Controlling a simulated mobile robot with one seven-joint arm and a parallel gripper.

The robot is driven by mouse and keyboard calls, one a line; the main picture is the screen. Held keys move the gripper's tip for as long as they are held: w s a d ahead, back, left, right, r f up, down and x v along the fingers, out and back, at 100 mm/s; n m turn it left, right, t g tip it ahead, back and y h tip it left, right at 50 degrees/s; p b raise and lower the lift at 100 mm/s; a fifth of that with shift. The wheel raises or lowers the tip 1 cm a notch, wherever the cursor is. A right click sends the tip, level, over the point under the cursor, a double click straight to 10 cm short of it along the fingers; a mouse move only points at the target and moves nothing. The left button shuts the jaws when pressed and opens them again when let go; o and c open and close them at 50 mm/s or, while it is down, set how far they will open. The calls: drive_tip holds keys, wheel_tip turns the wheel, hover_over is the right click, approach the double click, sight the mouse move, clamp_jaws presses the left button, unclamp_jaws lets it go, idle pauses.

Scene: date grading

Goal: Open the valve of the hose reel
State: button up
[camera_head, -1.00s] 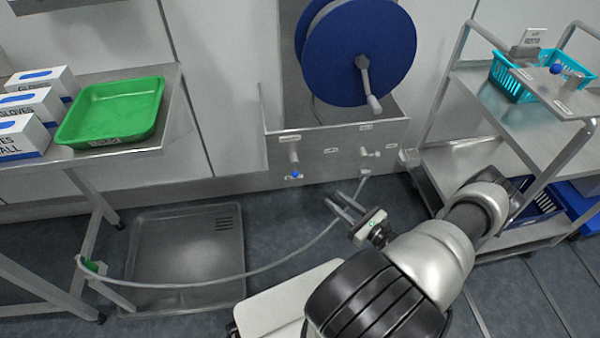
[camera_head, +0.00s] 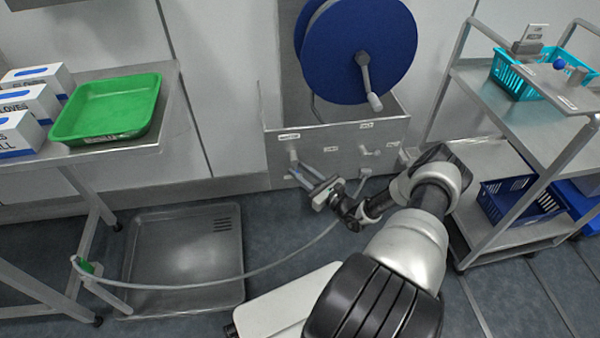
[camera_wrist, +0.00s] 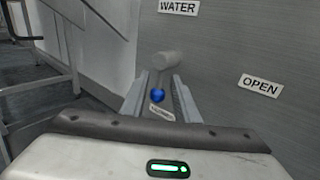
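The hose reel (camera_head: 360,50) has a large blue disc above a grey metal panel (camera_head: 335,158). A valve (camera_head: 292,154) sits at the panel's left. In the wrist view the valve (camera_wrist: 166,60) is a grey stub under a WATER label (camera_wrist: 179,6), with its lever pointing down to a blue ball (camera_wrist: 157,96). An OPEN label (camera_wrist: 260,85) is to the right; a small label (camera_wrist: 161,113) below is hard to read. My gripper (camera_head: 297,168) is open at the valve, its fingers either side of the lever and ball. Contact cannot be told.
A grey hose (camera_head: 230,283) curves across the floor from the panel to the left table. A second small fitting (camera_head: 366,151) is at the panel's right. A trolley (camera_head: 510,110) with baskets stands right. A floor tray (camera_head: 185,300) lies left.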

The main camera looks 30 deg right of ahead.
drive_tip(key=shift+w+a, duration=0.1)
drive_tip(key=shift+w, duration=0.15)
clamp_jaws()
